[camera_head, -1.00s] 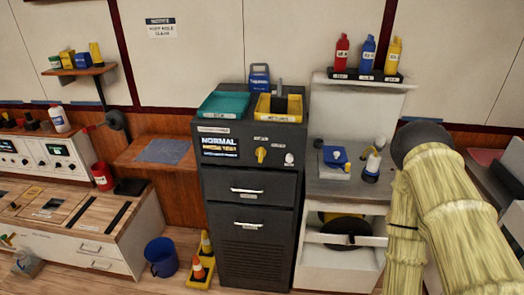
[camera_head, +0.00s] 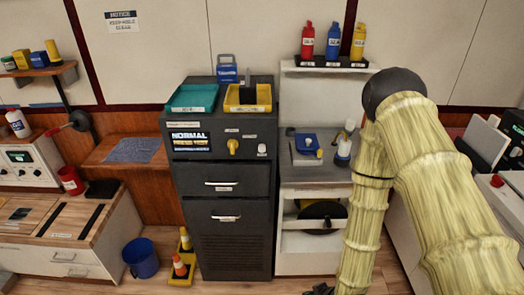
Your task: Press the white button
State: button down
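A small white button (camera_head: 262,150) sits on the upper front panel of the dark grey cabinet (camera_head: 222,225), near its right edge. A yellow knob (camera_head: 233,147) is to its left on the same panel. A label plate (camera_head: 190,142) reading NORMAL is further left. My arm in its yellow sleeve hangs down at the right of the picture, apart from the cabinet. A dark part at the arm's lower end, seemingly my gripper (camera_head: 320,290), shows at the bottom edge, well below the button. It is mostly cut off, so its fingers are hidden.
A teal tray (camera_head: 192,98) and a yellow bin (camera_head: 262,104) stand on the cabinet. Traffic cones (camera_head: 181,264) and a blue bucket (camera_head: 141,258) stand on the floor at its left. A white workbench (camera_head: 315,262) adjoins its right side. The cabinet's front is clear.

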aim_at(262, 151)
jog(key=w+a+r+n+t+y, duration=0.2)
jog(key=w+a+r+n, duration=0.15)
jog(key=w+r, duration=0.45)
jog(key=w+a+r+n+t+y, duration=0.25)
jog(key=w+a+r, duration=0.25)
jog(key=w, duration=0.4)
jog(key=w+a+r+n+t+y, duration=0.1)
jog(key=w+a+r+n+y, duration=0.1)
jog(key=r, duration=0.6)
jog(key=w+a+r+n+t+y, duration=0.1)
jog(key=w+a+r+n+y, duration=0.2)
jog(key=w+a+r+n, duration=0.2)
notch_tip(262, 151, up, 5)
jog(key=shift+w+f+n, duration=0.2)
jog(key=shift+w+n, duration=0.2)
jog(key=shift+w, duration=0.75)
jog(key=shift+t, duration=0.25)
jog(key=w, duration=0.9)
jog(key=shift+w+b, duration=0.8)
jog(key=shift+w, duration=0.45)
jog(key=shift+s, duration=1.35)
